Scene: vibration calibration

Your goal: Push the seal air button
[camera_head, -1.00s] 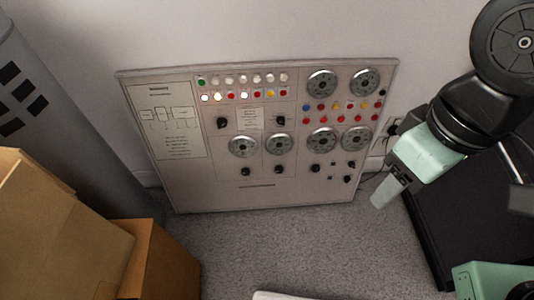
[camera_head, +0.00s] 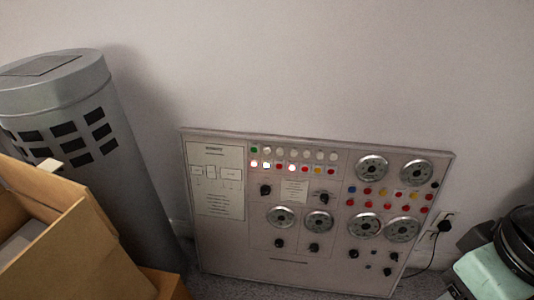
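The control panel (camera_head: 225,262) leans against the wall, tilted slightly. It carries small round buttons in rows: a green button (camera_head: 254,150), a row of whitish ones (camera_head: 307,154), lit ones (camera_head: 266,166) and red ones. A second group of coloured buttons (camera_head: 383,192) sits at the right between round gauges. Labels are too small to read, so I cannot tell which one is the seal air button.
A grey cylinder (camera_head: 125,195) with dark square openings stands at the left. An open cardboard box (camera_head: 75,255) is in the lower left corner. A plug with a black cable (camera_head: 443,228) is at the wall outlet right of the panel. The wall above is clear.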

